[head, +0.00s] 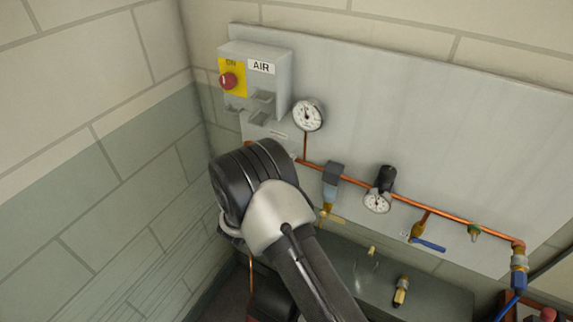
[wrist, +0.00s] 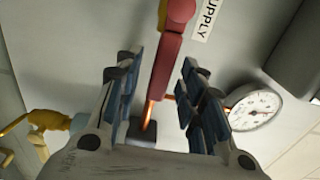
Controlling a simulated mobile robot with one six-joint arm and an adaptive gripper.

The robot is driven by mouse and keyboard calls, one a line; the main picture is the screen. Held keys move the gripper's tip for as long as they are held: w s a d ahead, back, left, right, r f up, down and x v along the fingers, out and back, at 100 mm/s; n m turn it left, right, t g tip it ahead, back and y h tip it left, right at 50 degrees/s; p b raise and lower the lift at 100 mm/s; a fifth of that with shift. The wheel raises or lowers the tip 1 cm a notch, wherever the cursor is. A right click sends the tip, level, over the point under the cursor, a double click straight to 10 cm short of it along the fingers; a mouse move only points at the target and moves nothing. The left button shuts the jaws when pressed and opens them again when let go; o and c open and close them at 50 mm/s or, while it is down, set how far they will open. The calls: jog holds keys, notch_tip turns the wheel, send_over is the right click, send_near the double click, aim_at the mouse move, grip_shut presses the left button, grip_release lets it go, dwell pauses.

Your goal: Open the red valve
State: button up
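The red valve's handle (wrist: 168,55) shows in the wrist view as a long red lever with a rounded end at the top of the picture. It runs down between the two fingers of my gripper (wrist: 160,62). The fingers stand apart with a gap on each side of the lever, so my gripper is open and not touching it visibly. How deep the lever sits between the fingertips I cannot tell. A copper pipe (wrist: 150,116) shows below the lever. In the head view my arm hides both the red valve and the fingers.
A SUPPLY label (wrist: 207,18) and a round gauge (wrist: 255,107) are to the right in the wrist view. The head view shows the AIR box (head: 270,85) with a red button (head: 229,80), a copper pipe (head: 455,217), a second gauge (head: 377,202) and a blue-handled valve (head: 430,245).

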jog(key=v, duration=1.1)
jog(key=s+d+r+m+g+h+b, duration=0.1)
jog(key=s+d+r+m+g+b, duration=0.25)
jog(key=s+d+m+g, duration=0.5)
jog(key=s+d+r+m+g+h+b, duration=0.15)
jog(key=s+d+r+m+g, duration=0.3)
jog(key=d+m, duration=0.85)
jog(key=s+m+g+y+b, duration=0.1)
jog(key=s+m+y+b, duration=0.35)
jog(key=s+m, duration=0.8)
jog(key=s+a+f+m+t+y+b, duration=0.1)
jog(key=s+a+m+y, duration=0.5)
jog(key=m, duration=0.7)
jog(key=t+y+b, duration=0.1)
jog(key=t+y, duration=0.1)
jog(key=shift+s+a+f+t, duration=0.2)
jog(key=shift+f+t, duration=0.1)
jog(key=shift+f, duration=0.05)
